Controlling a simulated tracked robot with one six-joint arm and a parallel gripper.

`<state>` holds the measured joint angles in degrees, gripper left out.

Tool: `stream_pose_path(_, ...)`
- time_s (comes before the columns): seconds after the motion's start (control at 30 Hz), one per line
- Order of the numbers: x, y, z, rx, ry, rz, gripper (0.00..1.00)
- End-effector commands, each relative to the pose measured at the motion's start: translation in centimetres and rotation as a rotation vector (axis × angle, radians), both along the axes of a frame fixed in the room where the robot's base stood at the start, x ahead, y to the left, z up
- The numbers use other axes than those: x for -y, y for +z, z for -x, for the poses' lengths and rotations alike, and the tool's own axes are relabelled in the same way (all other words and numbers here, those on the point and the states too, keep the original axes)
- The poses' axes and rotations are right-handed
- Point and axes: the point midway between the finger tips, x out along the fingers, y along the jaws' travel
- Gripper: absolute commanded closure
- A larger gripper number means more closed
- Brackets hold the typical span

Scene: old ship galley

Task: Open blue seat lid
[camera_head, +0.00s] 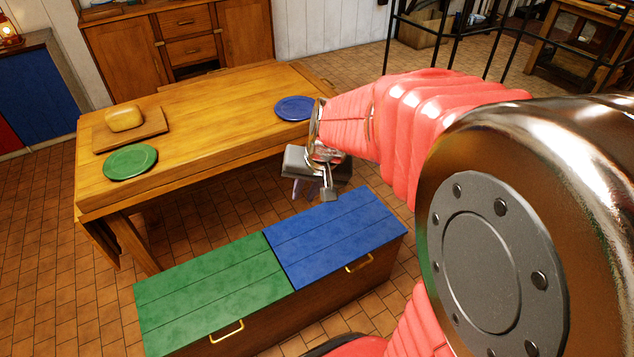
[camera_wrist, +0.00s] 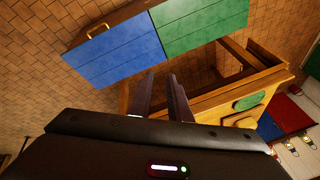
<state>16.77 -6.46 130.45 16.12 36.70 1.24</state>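The blue seat lid (camera_head: 335,238) lies flat and closed on the right half of a wooden bench. A brass handle (camera_head: 360,263) sits at its front edge. In the wrist view the blue lid (camera_wrist: 115,48) and its brass handle (camera_wrist: 98,30) show beyond my fingers. The green seat lid (camera_head: 212,295) beside it is also flat; it shows in the wrist view too (camera_wrist: 203,22). My gripper (camera_head: 314,190) hangs above the back edge of the blue lid, apart from the handle. In the wrist view my gripper (camera_wrist: 161,82) has its two fingers apart with nothing between them.
A wooden table (camera_head: 220,100) stands behind the bench. It carries a green plate (camera_head: 130,162), a blue plate (camera_head: 295,108) and a board (camera_head: 150,133) with a yellow loaf-like item (camera_head: 125,118). Tiled floor (camera_head: 60,250) is clear left of the bench.

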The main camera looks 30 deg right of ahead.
Motion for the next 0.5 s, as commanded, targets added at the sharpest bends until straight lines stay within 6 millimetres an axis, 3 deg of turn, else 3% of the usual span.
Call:
stream_pose_path(0.2, 3.6, -4.2, -2.6, -0.03, -0.132, -0.056, 0.83)
stream_pose_path(0.5, 9.0, -10.7, -4.9, -0.065, -0.321, -0.121, 0.83)
